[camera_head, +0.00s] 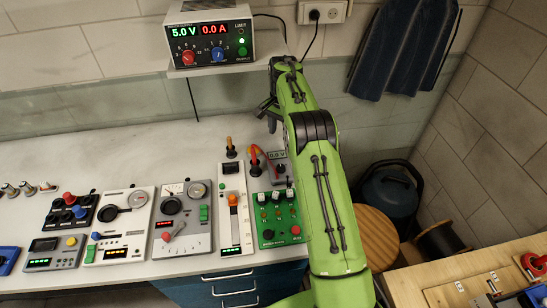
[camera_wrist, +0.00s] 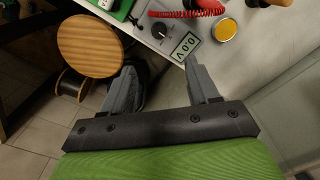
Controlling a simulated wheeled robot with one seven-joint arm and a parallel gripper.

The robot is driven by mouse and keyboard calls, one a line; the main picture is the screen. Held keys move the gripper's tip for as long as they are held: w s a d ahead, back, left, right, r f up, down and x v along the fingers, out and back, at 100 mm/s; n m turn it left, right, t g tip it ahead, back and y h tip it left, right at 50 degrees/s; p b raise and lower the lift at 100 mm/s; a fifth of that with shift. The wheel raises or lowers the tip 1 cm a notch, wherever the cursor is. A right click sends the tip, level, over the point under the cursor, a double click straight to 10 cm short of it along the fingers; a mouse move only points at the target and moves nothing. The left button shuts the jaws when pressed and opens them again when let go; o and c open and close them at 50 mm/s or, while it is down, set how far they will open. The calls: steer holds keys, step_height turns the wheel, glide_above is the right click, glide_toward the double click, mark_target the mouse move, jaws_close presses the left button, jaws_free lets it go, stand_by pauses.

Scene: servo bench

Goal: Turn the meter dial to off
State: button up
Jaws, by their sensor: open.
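The meter shows in the head view as a small grey unit with a display reading 0.0 V (camera_head: 278,154), at the back right of the bench panels. Its dark dial (camera_head: 281,168) sits just below the display, partly crowded by my arm. In the wrist view the meter's display (camera_wrist: 187,46) and its round black dial (camera_wrist: 159,30) lie beyond my fingertips. The dial's pointer setting is too small to read. My gripper (camera_wrist: 161,68) is open and empty, its fingers apart from the dial. In the head view my gripper (camera_head: 268,107) is above the bench's back edge, behind the meter.
A red coiled lead (camera_wrist: 172,14) runs beside the dial, and a yellow round tin (camera_wrist: 227,31) stands near it. A green panel with toggles (camera_head: 279,219) and a slider panel (camera_head: 233,208) adjoin the meter. A power supply (camera_head: 210,43) sits on a shelf above.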

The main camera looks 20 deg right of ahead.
mark_target(281, 166)
step_height(281, 166, down, 16)
steer(key=shift+s+r+b, duration=0.1)
steer(key=shift+b, duration=0.35)
steer(key=shift+c, duration=0.2)
steer(key=c, duration=1)
steer(key=shift+n+b, duration=0.3)
steer(key=n+b, duration=0.2)
steer(key=n, duration=0.1)
steer(key=shift+r+n+b, duration=0.1)
steer(key=shift+n+b, duration=0.5)
steer(key=shift+n, duration=2)
